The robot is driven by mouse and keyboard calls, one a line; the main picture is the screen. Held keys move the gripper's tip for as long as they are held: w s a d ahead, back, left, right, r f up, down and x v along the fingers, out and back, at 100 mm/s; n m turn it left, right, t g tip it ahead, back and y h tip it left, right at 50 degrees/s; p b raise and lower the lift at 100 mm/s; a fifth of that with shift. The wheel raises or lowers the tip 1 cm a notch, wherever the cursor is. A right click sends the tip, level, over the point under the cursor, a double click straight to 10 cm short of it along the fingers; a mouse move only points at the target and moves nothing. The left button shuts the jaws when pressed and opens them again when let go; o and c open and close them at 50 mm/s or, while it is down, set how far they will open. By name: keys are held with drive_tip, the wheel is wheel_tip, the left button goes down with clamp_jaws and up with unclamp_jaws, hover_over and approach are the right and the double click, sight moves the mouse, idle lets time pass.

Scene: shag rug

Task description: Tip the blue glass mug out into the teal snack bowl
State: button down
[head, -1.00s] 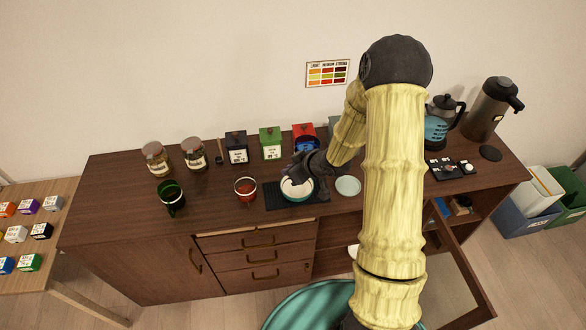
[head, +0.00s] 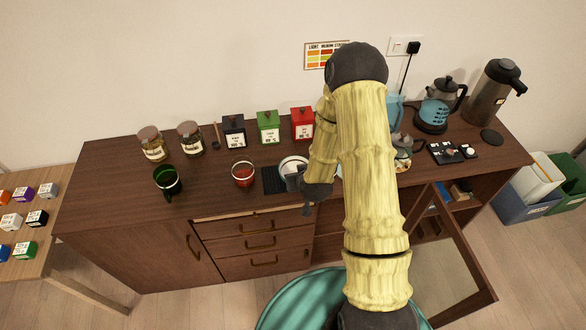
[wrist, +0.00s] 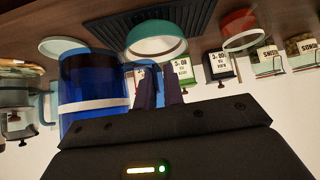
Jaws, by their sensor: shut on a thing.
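My gripper (wrist: 158,92) is shut on the handle of the blue glass mug (wrist: 90,92). In the wrist view the mug is beside the fingers on the left, a blue body with a white band; its contents are not clear. The teal snack bowl (wrist: 165,28) shows beyond the fingertips, apart from the mug in the picture.
A red bowl (head: 243,174) and a dark green mug (head: 167,182) stand left of the mat (head: 271,182). Black, green and red tins (head: 268,127) and two jars line the back. A cabinet door hangs open in front.

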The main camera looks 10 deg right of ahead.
wheel_tip(320, 180, down, 8)
drive_tip(key=b, duration=0.6)
drive_tip(key=shift+s+d+r, duration=0.15)
drive_tip(key=shift+d+r, duration=0.05)
drive_tip(key=shift+r, duration=0.05)
